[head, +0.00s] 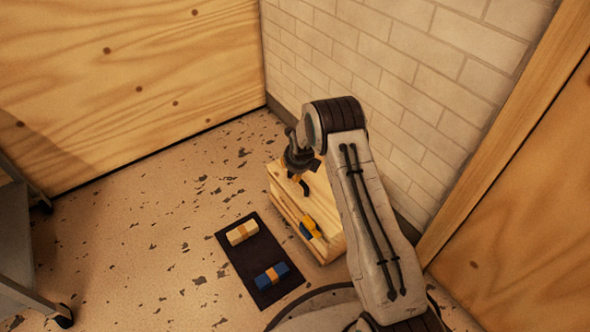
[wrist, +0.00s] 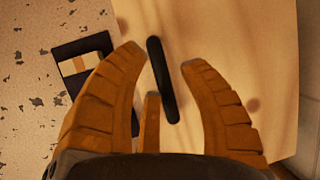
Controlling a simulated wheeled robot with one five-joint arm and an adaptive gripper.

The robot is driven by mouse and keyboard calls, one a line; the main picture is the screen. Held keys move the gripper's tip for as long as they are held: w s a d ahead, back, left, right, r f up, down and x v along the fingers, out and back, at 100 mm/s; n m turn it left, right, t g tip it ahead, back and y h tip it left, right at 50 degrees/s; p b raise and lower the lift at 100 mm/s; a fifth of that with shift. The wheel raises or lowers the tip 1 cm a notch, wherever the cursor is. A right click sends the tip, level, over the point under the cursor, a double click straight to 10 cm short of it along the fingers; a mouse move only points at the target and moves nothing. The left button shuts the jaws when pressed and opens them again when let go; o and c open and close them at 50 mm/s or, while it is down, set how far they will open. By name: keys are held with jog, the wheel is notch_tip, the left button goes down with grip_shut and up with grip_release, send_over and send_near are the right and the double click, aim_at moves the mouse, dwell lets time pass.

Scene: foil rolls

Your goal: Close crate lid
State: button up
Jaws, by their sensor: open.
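The wooden crate (head: 328,250) stands on the floor against the brick wall. Its pale wooden lid (head: 284,181) lies over the top; I cannot tell whether it is fully seated. A black bar handle (wrist: 162,80) runs along the lid in the wrist view. My gripper (head: 303,177) is above the lid, pointing down. In the wrist view my gripper (wrist: 162,58) is open, its orange fingers spread on either side of the handle. Whether they touch it is unclear.
A blue and yellow-orange item (head: 311,228) shows at the crate's near part. A dark mat (head: 256,252) left of the crate bears a cream roll (head: 242,233) and a blue roll (head: 272,274), both orange-banded. A grey cart (head: 22,250) stands far left. Floor between is clear.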

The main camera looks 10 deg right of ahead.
jog(key=v, duration=1.1)
jog(key=shift+r, duration=0.2)
